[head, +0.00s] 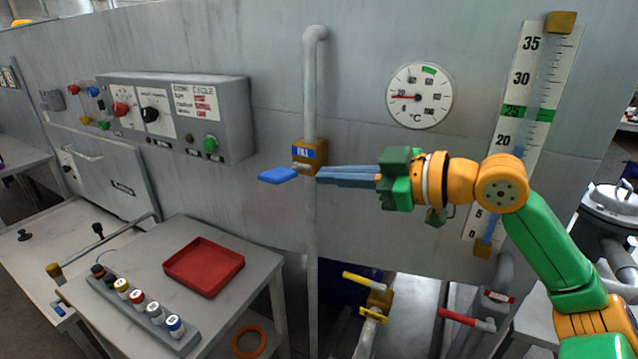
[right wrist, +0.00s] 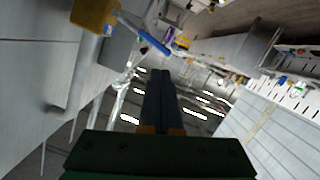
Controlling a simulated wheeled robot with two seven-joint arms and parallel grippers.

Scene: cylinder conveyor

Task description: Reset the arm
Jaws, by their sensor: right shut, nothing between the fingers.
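My right arm, orange and green, comes in from the right in the head view. Its gripper (head: 322,173) points left with its dark fingers together and nothing between them. The fingertips are close to the brass valve (head: 312,153) marked FILL, just right of its blue handle (head: 278,175); I cannot tell whether they touch. In the right wrist view the closed fingers (right wrist: 161,75) point away from the camera, with the brass valve (right wrist: 93,14) and its blue handle (right wrist: 150,40) at upper left. My left gripper is not in view.
A control box (head: 180,113) is on the grey wall at left. A red tray (head: 204,267) and a rack of several capped cylinders (head: 146,313) are on the table (head: 237,290). A dial (head: 420,96) and a level scale (head: 530,90) are near the arm. Yellow-handled (head: 362,281) and red-handled (head: 466,319) valves are below.

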